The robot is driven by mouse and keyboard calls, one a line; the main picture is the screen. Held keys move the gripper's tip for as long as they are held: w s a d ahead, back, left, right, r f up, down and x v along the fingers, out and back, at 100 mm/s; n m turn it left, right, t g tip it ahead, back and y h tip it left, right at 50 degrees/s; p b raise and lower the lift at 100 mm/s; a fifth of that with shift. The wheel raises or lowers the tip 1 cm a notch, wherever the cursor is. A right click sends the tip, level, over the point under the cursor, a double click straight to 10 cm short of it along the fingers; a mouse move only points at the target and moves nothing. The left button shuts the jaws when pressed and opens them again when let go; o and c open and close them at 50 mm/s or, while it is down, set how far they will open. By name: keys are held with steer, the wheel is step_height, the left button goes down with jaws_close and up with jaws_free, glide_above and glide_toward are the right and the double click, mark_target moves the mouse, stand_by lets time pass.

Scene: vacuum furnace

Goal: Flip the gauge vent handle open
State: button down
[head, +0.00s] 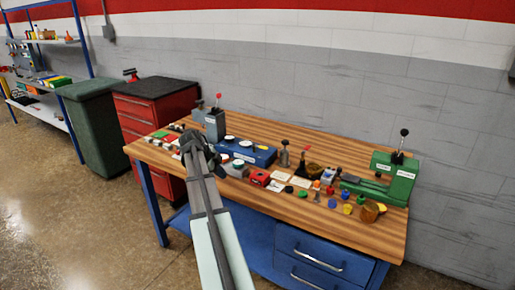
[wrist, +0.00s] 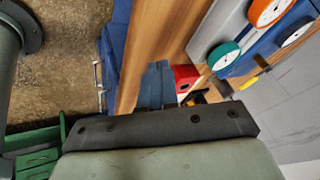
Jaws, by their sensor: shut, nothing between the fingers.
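My gripper (head: 191,137) is over the left part of the wooden bench in the head view, beside the gauge equipment. It is shut, with nothing held; its fingers (wrist: 157,84) are together in the wrist view. A blue unit (head: 252,153) with round white dials stands just right of the gripper. In the wrist view, a gauge with an orange rim (wrist: 223,55) and one with a green rim (wrist: 297,32) show at the upper right. A small yellow part (wrist: 249,82) lies near them; I cannot tell whether it is the vent handle. The arm hides part of the bench.
A grey box (head: 214,125) with a red-knobbed lever stands behind the gripper. A green press (head: 392,180) stands at the bench's right end. The front edge strip is mostly clear.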

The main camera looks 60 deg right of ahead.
mark_target(260, 146)
steer(key=d+r+m+g, duration=0.1)
steer(key=d+r+m, duration=0.3)
steer(key=d+r, duration=0.6)
steer(key=d, duration=0.3)
steer(key=shift+d+g, duration=0.25)
steer(key=shift+g, duration=0.15)
steer(key=shift+s+d+f, duration=0.65)
steer(key=shift+d+f, duration=0.65)
steer(key=shift+d, duration=0.15)
steer(key=shift+s+d+f, duration=0.6)
steer(key=shift+d+f, duration=0.75)
steer(key=shift+d, duration=0.1)
steer(key=shift+s+d+f, duration=0.65)
steer(key=shift+d+f, duration=0.65)
steer(key=shift+d, duration=0.15)
